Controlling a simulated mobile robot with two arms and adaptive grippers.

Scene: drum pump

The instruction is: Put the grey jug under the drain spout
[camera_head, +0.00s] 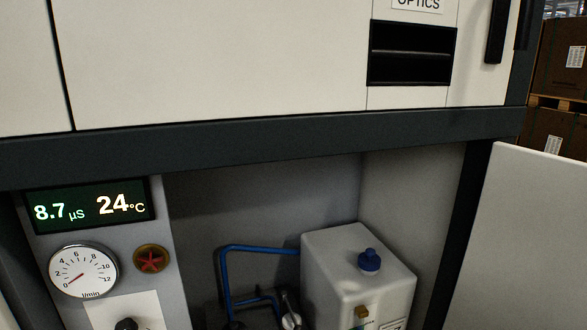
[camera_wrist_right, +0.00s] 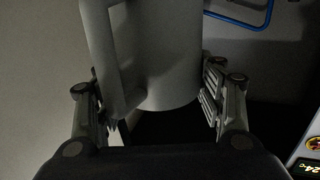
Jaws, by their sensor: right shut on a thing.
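The grey jug (camera_wrist_right: 168,45) fills the upper middle of the right wrist view, with its handle on the left side. My right gripper (camera_wrist_right: 160,103) is shut on the grey jug, with one finger set on each side of its body. The jug's top is out of the picture. Neither the jug nor my grippers show in the head view. I cannot tell whether this is the drain spout.
A blue hose (camera_head: 224,275) runs left from the tank. A panel at left carries a lit display (camera_head: 92,205), a round gauge (camera_head: 83,271) and a red knob (camera_head: 150,259). An open white door (camera_head: 520,240) stands at right. The dark beam (camera_head: 260,148) overhangs the recess.

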